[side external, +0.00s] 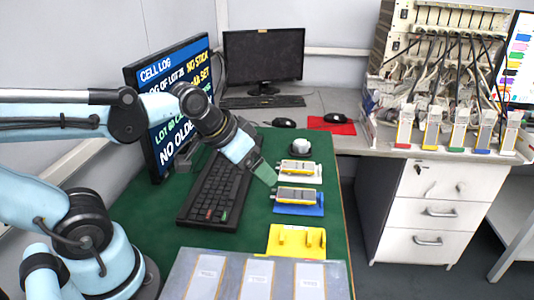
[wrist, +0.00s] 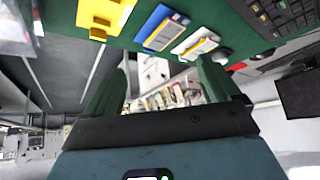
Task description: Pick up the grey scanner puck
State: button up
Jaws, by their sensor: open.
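The grey scanner puck (side external: 300,146) is a small round pale-grey piece on a dark base. It sits on the green mat (side external: 308,234) near its far right corner. In the wrist view a small round grey piece (wrist: 221,56) at the mat's edge looks like the puck. My gripper (side external: 267,173) has green fingers. It is open and empty, held over the mat between the keyboard and the pouch cells, nearer the camera than the puck and apart from it. The wrist view shows its two fingers (wrist: 160,78) wide apart.
Two pouch cells lie on a white holder (side external: 316,179) and a blue holder (side external: 312,210), beside the puck. A yellow holder (side external: 285,252) and a grey tray (side external: 228,260) are nearer. A black keyboard (side external: 217,190) and tilted screen (side external: 150,75) stand left. Two mice lie behind.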

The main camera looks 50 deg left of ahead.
jog(key=w+a+r+m, duration=0.1)
jog(key=w+a+r, duration=0.3)
jog(key=w, duration=0.5)
jog(key=m, duration=0.3)
send_over(300, 142)
jog(key=s, duration=0.3)
jog(key=shift+g+h, duration=0.3)
jog(key=f, duration=1.3)
jog(key=shift+a+f, duration=0.1)
jog(key=shift+a, duration=0.1)
jog(key=shift+d+x, duration=0.15)
jog(key=shift+x, duration=1.2)
jog(key=shift+d+x, duration=0.15)
jog(key=shift+x, duration=1.2)
jog(key=shift+s, duration=0.1)
jog(key=shift+c, duration=0.2)
jog(key=shift+s+a, duration=0.15)
jog(key=shift+a, duration=0.05)
jog(key=c, duration=1.3)
